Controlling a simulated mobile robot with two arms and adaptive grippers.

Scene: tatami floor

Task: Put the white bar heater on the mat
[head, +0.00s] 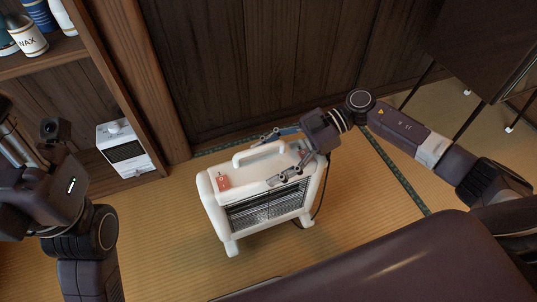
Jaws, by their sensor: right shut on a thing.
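The white bar heater (214,205) stands on the tatami floor in the middle of the head view, with a dark grille on its front, a red label on top and a carrying handle. My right gripper (276,156) reaches in from the right and is shut on the heater at its handle, one finger on each side. The heater's feet appear to be on or close to the floor. My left gripper (32,135) is at the left edge, away from the heater; its fingertips are not clear. I cannot make out the mat for certain.
A wooden shelf (110,75) at the left holds cans and a small white appliance (125,148). A wooden wall (270,60) is behind the heater. A dark table with thin legs (470,120) stands at the right. Tatami floor (165,240) is free left of the heater.

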